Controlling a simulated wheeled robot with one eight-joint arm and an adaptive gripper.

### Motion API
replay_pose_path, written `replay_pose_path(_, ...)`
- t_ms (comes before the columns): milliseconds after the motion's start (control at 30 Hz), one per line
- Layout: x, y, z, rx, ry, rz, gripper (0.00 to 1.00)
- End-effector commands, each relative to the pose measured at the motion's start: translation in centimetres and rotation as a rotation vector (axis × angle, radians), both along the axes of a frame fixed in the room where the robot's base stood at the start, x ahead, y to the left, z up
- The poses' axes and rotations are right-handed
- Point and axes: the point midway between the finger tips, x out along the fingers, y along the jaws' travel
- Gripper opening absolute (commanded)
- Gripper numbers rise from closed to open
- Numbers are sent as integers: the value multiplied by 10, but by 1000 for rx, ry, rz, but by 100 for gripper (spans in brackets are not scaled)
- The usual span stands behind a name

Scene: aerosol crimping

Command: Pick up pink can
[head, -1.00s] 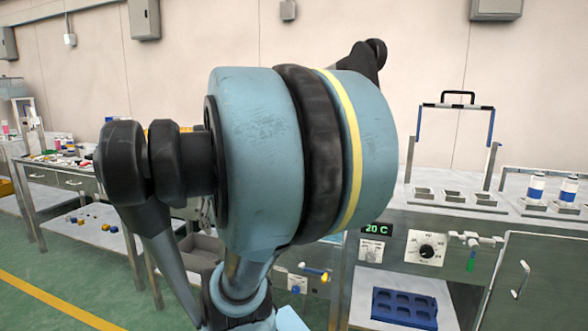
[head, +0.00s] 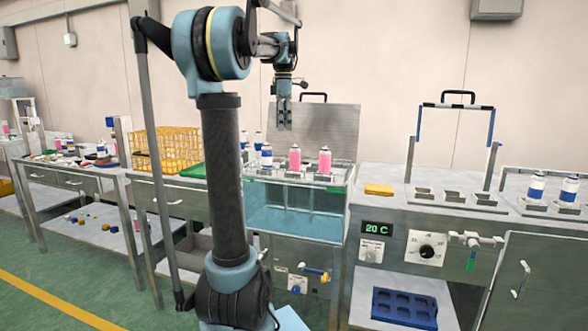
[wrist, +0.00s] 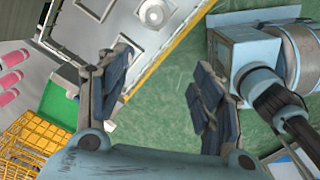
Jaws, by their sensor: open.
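Two pink cans (head: 295,160) (head: 325,161) stand upright in the rack over the water bath (head: 295,212) in the head view. My gripper (head: 284,122) hangs fingers down above and behind this rack, apart from the cans. In the wrist view my gripper (wrist: 160,90) has its two fingers wide apart with nothing between them. Pink cylinders (wrist: 10,77) show at the left edge of the wrist view, outside the fingers; I cannot tell whether these are the same cans.
Blue-and-white cans (head: 266,156) stand left of the pink ones. A yellow crate (head: 178,148) is left of the bath. A raised lid (head: 330,125) stands behind the bath. A yellow block (head: 379,189) lies on the counter right of it.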

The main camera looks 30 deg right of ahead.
Motion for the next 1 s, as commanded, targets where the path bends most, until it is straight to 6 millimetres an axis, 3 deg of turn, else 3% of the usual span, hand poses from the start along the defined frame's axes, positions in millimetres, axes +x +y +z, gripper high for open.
replay_pose_path(33, 1, -18, 6, 3, 5, 25, 60)
replay_pose_path(133, 0, -41, 12, 8, 11, 78, 60)
replay_pose_path(367, -1, -62, 13, 12, 16, 131, 60)
replay_pose_path(1000, -1, -61, -89, 12, 16, 132, 60)
